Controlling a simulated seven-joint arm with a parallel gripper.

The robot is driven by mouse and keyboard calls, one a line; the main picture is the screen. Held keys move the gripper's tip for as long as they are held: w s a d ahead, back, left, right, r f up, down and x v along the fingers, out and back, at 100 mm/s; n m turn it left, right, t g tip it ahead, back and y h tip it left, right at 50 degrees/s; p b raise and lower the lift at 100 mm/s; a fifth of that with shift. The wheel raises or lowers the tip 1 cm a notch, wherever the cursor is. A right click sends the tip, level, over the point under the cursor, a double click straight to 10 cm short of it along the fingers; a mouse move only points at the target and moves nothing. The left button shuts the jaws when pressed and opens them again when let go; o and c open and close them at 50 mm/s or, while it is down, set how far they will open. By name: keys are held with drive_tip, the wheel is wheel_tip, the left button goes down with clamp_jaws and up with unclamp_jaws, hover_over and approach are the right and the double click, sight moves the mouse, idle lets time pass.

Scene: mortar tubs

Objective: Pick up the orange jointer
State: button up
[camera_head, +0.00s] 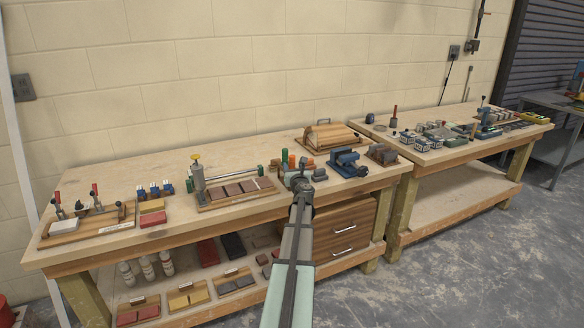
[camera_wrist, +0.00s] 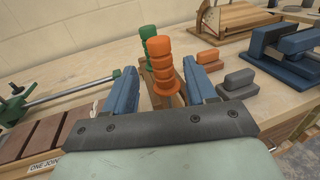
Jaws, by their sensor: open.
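The orange jointer shows in the wrist view as an upright ribbed orange handle (camera_wrist: 160,50) on a small wooden holder. In the head view its orange handle (camera_head: 292,160) stands near the front of the near bench, just beyond my gripper. My gripper (camera_wrist: 160,80) is open, with one blue finger on each side of the orange handle. I see gaps between the handle and the fingers, and cannot tell how deep it sits between them.
To the left, a board with bricks and a green-ended bar (camera_wrist: 70,93) lies close by. A wall stands behind.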

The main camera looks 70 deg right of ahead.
sight(293, 164)
drive_tip(key=x, duration=0.4)
drive_tip(key=shift+d, duration=0.25)
drive_tip(key=c, duration=1)
